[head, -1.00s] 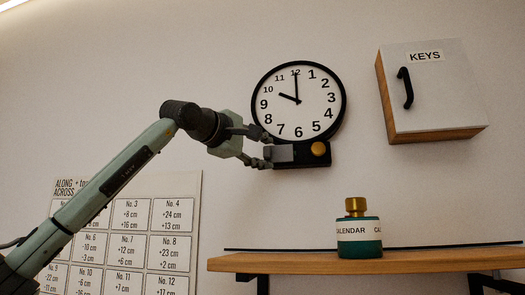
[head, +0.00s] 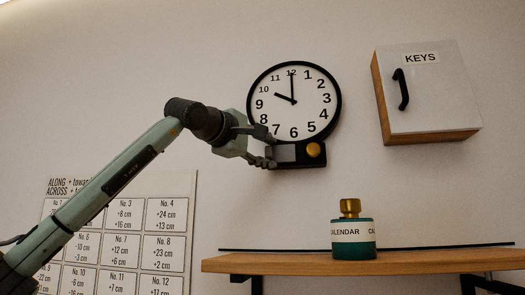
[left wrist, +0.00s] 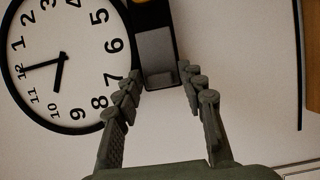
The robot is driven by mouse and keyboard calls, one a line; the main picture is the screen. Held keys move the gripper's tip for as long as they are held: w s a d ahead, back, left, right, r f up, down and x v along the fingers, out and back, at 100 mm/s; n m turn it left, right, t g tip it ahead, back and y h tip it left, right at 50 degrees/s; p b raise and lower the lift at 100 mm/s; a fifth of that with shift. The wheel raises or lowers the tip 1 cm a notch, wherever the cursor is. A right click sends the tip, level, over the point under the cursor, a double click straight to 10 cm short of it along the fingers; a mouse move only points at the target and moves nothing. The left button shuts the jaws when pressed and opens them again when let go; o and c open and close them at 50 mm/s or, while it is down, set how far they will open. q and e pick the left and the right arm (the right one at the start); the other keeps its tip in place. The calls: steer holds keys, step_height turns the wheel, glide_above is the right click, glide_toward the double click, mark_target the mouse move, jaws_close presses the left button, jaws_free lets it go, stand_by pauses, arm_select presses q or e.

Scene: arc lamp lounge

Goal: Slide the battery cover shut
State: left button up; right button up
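A black battery box (head: 297,164) hangs on the wall under the clock. The left wrist view shows the fingertips (left wrist: 160,77) on both sides of that end; contact cannot be told. My right gripper is not in view.
The wall clock (head: 292,101) is just above the box. A key cabinet (head: 435,90) is at the upper right. A wooden shelf (head: 290,262) below carries a green calendar pot (head: 353,250). A number chart (head: 120,230) hangs behind my left arm. The wall right of the box is bare.

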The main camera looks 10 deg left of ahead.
arm_select(q)
steer(key=v, duration=1.2)
steer(key=shift+d+f, duration=0.1)
stand_by(0.4)
